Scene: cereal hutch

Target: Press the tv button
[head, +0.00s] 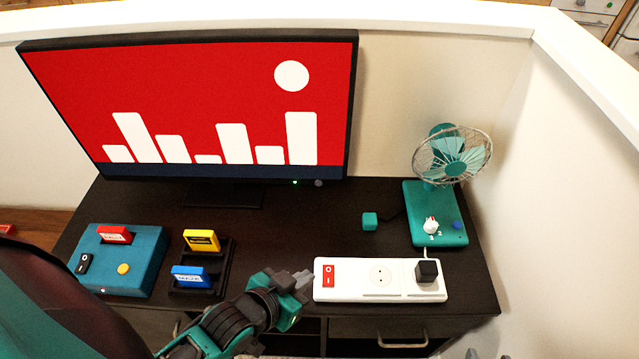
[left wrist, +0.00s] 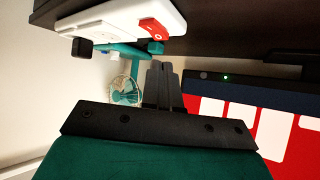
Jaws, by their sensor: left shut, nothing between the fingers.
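The TV (head: 190,105) stands at the back of the dark desk. Its screen is lit red with white bars and a white disc. A small round grey button (head: 318,183) sits on its lower right bezel, beside a lit green light (head: 295,182). The green light also shows in the left wrist view (left wrist: 225,77). My left gripper (head: 303,281) is shut and empty. It is near the desk's front edge, left of the white power strip, well apart from the button. Its shut fingers (left wrist: 163,75) point toward the desk's back in the left wrist view. My right gripper is not seen.
A white power strip (head: 350,280) with a red switch and black plug lies at the front right. A teal fan (head: 440,205) stands behind it, near a small teal cube (head: 370,221). A teal console (head: 140,250) and cartridge rack (head: 227,260) are left. The desk's middle is clear.

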